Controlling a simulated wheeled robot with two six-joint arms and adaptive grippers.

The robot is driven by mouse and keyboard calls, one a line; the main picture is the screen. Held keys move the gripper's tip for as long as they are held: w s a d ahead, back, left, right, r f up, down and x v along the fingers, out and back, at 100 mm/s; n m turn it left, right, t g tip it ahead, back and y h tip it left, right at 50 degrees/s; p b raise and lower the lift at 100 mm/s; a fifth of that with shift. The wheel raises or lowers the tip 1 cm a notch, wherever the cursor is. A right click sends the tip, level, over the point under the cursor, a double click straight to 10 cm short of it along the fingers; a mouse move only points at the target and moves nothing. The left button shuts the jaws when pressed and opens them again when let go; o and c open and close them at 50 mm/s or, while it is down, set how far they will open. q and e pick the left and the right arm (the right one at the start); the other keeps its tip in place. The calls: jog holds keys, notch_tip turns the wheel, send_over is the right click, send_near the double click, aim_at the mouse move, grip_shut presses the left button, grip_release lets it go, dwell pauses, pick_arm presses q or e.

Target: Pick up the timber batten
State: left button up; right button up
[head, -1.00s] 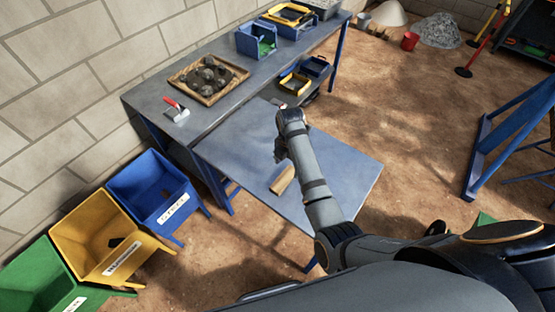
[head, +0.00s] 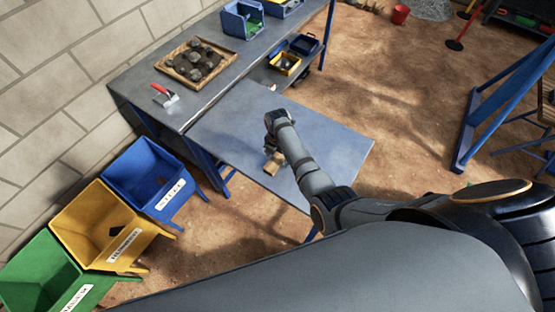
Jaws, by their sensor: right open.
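The timber batten (head: 273,165) is a short light-brown wooden piece lying on the low blue-grey table (head: 225,125). My right gripper (head: 271,152) points down over the batten at its upper end. Its fingers are small and partly hidden by my wrist. It is open, and I cannot tell whether the fingers touch the wood. Part of the batten is hidden behind the gripper. My left gripper is not in view.
A workbench (head: 195,108) along the wall holds a wooden tray of stones (head: 178,75), a red-handled trowel (head: 165,95) and a blue bin (head: 243,20). Blue (head: 150,175), yellow (head: 95,225) and green (head: 40,270) bins stand at left. A blue frame (head: 490,110) stands at right.

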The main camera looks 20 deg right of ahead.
jog(key=shift+f, duration=0.4)
jog(key=shift+w+f, duration=0.25)
jog(key=shift+s+r, duration=0.1)
jog(key=c, duration=1.3)
jog(key=shift+o, duration=0.2)
jog(key=shift+r, duration=0.1)
